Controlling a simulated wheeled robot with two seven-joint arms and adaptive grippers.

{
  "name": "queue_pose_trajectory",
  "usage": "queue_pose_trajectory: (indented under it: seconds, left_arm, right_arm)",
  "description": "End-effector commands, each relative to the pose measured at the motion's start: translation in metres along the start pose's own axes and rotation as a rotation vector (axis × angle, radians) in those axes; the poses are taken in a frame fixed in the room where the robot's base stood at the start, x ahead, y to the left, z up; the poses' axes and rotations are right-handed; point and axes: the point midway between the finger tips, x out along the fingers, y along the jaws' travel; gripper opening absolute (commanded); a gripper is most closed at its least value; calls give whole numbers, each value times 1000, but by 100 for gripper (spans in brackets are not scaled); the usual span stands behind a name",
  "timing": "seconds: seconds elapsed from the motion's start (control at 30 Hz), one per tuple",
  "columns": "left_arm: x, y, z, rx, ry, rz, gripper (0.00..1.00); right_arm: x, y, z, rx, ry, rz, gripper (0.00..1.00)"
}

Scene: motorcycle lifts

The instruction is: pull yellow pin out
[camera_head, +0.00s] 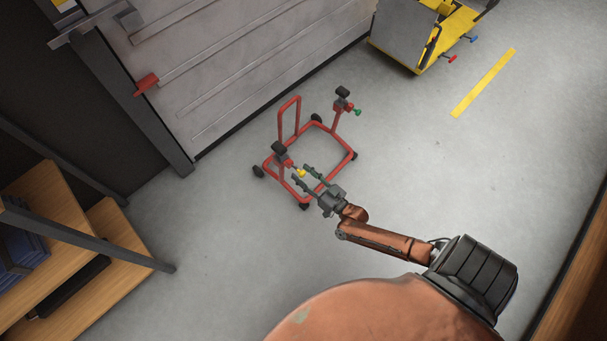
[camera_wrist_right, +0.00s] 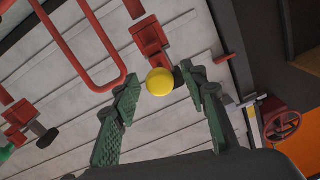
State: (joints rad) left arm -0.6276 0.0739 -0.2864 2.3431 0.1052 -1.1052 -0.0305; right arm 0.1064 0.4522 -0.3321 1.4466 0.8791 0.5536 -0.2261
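The yellow pin (camera_head: 300,173) sits on the near-left post of a red wheeled motorcycle lift (camera_head: 274,186) on the floor. In the right wrist view its round yellow head (camera_wrist_right: 159,82) faces the camera, in front of a red bracket (camera_wrist_right: 151,40). My right gripper (camera_head: 303,175) is open, its two fingers (camera_wrist_right: 157,100) spread on either side of the yellow head. A gap shows between the head and each finger, so it is not gripped. My left gripper is not in view.
A green knob (camera_head: 357,112) is on the lift's far-right post. A yellow machine (camera_head: 430,35) stands at the upper right. A wooden shelf (camera_head: 110,235) is at the left, and a large grey shutter (camera_head: 230,60) is behind the lift. The floor on the right is clear.

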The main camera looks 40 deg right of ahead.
Motion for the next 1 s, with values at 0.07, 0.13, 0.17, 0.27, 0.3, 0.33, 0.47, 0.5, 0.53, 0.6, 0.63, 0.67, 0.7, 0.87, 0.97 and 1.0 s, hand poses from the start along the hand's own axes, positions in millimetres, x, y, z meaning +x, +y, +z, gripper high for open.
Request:
queue_pose_trajectory:
  seconds: [0.07, 0.13, 0.17, 0.27, 0.3, 0.33, 0.47, 0.5, 0.53, 0.6, 0.63, 0.67, 0.7, 0.87, 0.97, 1.0]
  left_arm:
    - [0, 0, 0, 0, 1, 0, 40]
    - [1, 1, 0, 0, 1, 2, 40]
    - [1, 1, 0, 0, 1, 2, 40]
    - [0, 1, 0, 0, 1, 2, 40]
    - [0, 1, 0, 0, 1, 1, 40]
    - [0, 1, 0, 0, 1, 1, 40]
    - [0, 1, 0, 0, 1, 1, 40]
    - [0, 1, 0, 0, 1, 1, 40]
    - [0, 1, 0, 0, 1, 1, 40]
    - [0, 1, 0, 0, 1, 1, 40]
    - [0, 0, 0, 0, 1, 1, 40]
    - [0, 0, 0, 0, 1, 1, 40]
    - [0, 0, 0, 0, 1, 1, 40]
    - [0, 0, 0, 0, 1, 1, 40]
    - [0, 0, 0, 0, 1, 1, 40]
    - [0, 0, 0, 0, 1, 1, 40]
  right_arm:
    - [0, 0, 0, 0, 0, 0, 40]
    - [-1, 0, 0, 0, 0, 0, 40]
    - [-3, 0, 0, 0, 0, 0, 40]
    - [-13, 1, 1, 1, -2, 2, 40]
    - [-19, 1, 1, 2, -2, 2, 40]
    - [-24, 1, 1, 1, -2, 2, 40]
    - [-52, 1, 1, 0, -2, 2, 40]
    - [-61, 1, 1, 1, -4, 3, 40]
    - [-67, 1, 1, 0, -3, 2, 40]
    - [-81, 1, 0, 0, -2, 2, 40]
    - [-87, 1, 1, 0, -2, 2, 40]
    - [-92, 1, 1, 0, -3, 2, 40]
    - [-98, 1, 1, 1, -2, 2, 40]
    - [-115, 0, 0, 0, -1, 1, 40]
    - [-119, 0, 0, 0, 0, 1, 40]
    - [-120, 0, 0, 1, 0, 0, 40]
